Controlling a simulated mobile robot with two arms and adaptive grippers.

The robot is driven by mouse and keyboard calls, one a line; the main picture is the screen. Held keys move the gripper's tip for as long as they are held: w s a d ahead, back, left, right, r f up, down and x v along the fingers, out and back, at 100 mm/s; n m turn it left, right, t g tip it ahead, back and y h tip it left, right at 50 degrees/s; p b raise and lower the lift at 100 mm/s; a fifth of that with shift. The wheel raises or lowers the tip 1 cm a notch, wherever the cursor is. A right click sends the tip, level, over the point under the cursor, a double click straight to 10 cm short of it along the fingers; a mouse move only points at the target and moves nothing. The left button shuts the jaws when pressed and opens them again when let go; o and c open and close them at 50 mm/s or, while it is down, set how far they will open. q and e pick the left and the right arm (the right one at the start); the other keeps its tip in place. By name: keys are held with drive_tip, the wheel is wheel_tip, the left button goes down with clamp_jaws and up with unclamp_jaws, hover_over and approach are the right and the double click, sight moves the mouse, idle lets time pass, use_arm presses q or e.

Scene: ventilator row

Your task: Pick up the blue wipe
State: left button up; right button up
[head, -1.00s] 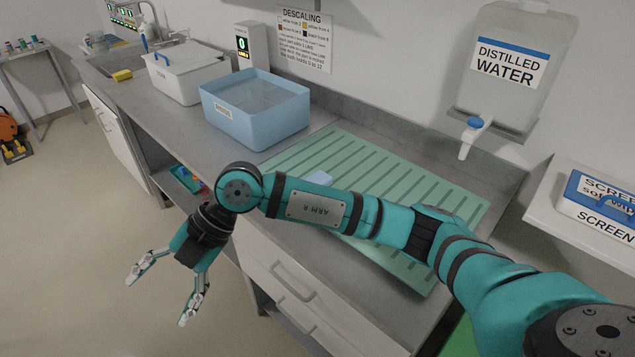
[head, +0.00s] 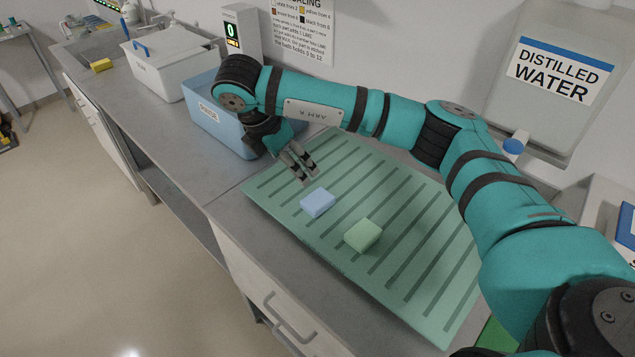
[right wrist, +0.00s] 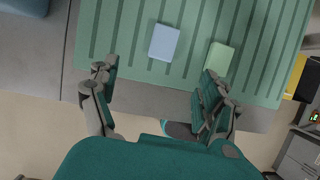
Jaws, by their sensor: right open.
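The blue wipe (head: 318,202) is a small light-blue block lying flat on the green ribbed mat (head: 278,212). It also shows in the right wrist view (right wrist: 164,42), beyond the fingertips and between their lines. A pale green wipe (head: 363,235) lies beside it, to its right and apart from it. My right gripper (head: 303,167) is above the mat, just behind and left of the blue wipe, fingers pointing down. In the right wrist view its fingers (right wrist: 158,82) are spread wide with nothing between them. My left gripper is in neither view.
A blue rinse tub (head: 205,118) stands left of the mat, partly hidden by my right arm. A white lidded box (head: 165,70) and a yellow sponge (head: 102,65) are further left. A distilled water tank (head: 553,85) hangs on the wall at right.

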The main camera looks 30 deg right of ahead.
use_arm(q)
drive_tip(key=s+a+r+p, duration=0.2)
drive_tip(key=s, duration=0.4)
use_arm(e)
approach(318, 199)
wheel_tip(318, 199, down, 2)
drive_tip(key=shift+w+d+f+p, duration=0.1)
drive_tip(key=shift+d+f+p, duration=0.1)
drive_tip(key=shift+p, duration=0.4)
drive_tip(key=shift+p+x, duration=0.35)
drive_tip(key=shift+x, duration=0.5)
drive_tip(key=shift+w+d+f+p, duration=0.1)
drive_tip(key=shift+d+f+p, duration=0.6)
drive_tip(key=shift+f+p, duration=0.25)
drive_tip(key=shift+x, duration=1.1)
drive_tip(key=shift+w+f, duration=0.1)
drive_tip(key=shift+f, duration=0.15)
drive_tip(key=shift+c, duration=0.7)
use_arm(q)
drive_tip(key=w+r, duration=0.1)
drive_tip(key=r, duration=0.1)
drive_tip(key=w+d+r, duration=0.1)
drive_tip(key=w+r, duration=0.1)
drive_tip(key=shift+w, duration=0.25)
use_arm(e)
drive_tip(key=c, duration=0.9)
